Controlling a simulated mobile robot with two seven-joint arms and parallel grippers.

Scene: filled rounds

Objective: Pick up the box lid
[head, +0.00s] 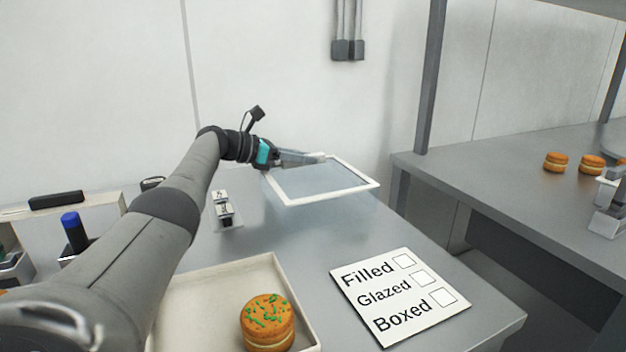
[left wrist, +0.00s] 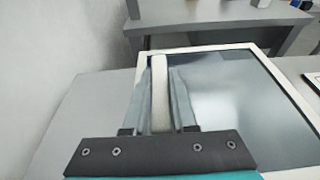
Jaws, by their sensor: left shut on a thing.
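The box lid (head: 343,197) is a clear pane with a white rim. It is over the back part of the grey table, near the wall. My left gripper (head: 322,158) is at the lid's far edge in the head view. In the left wrist view the two fingers of my left gripper (left wrist: 160,88) are on either side of a pale bar, shut on it, beside the lid's white rim (left wrist: 262,62). I cannot tell clearly whether the lid is touching the table or just above it. My right gripper is not in view.
A beige tray (head: 215,272) with a sprinkled filled round (head: 267,322) stands at the front. A card (head: 399,294) reading Filled, Glazed, Boxed lies to its right. A small device (head: 223,210) stands left of the lid. A second grey table (head: 500,172) is at the right.

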